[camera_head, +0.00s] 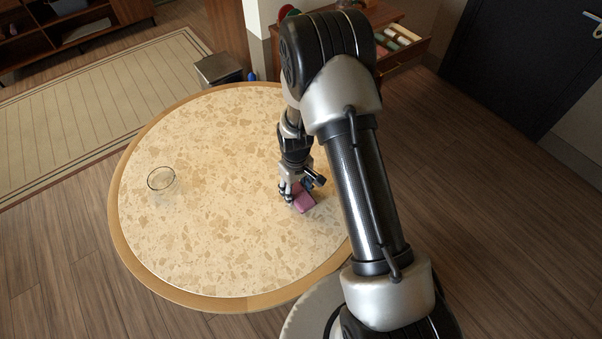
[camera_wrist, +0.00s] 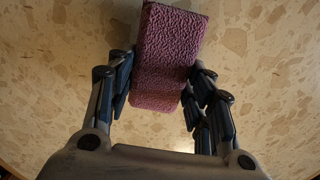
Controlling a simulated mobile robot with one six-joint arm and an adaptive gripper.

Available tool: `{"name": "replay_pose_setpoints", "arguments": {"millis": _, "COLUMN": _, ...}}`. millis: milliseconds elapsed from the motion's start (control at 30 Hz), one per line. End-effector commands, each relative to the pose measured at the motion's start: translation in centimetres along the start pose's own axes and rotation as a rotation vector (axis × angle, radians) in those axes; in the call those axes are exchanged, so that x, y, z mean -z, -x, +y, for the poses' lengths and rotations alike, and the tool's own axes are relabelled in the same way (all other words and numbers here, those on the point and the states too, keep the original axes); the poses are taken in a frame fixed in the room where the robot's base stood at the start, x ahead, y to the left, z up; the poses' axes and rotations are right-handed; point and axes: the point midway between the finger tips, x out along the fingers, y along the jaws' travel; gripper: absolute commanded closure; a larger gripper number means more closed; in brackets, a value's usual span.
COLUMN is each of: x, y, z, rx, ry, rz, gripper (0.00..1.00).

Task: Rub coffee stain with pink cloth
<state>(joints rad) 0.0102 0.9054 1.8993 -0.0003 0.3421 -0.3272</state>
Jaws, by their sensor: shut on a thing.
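The pink cloth (camera_head: 304,200) is a folded, textured block at the right part of the round table. It also fills the upper middle of the wrist view (camera_wrist: 166,50). My gripper (camera_head: 295,192) is shut on the cloth, with a finger on each side of it in the wrist view (camera_wrist: 158,88). The cloth is close to the tabletop; I cannot tell whether it touches. I cannot make out the coffee stain in either view; the cloth, gripper or arm may hide it.
The round table (camera_head: 200,240) has a speckled stone-like top and a wooden rim. A clear glass bowl (camera_head: 161,179) stands at its left. A metal bin (camera_head: 218,69) is behind the table, and an open drawer (camera_head: 404,45) is at the back right. Most of the tabletop is clear.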

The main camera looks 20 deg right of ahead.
Motion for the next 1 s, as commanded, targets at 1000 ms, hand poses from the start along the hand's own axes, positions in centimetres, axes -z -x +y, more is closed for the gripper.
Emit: {"name": "replay_pose_setpoints", "arguments": {"millis": 1000, "x": 1.1, "y": 6.9, "z": -0.3, "rx": -0.002, "ry": -0.002, "rz": 0.005, "gripper": 0.75}}
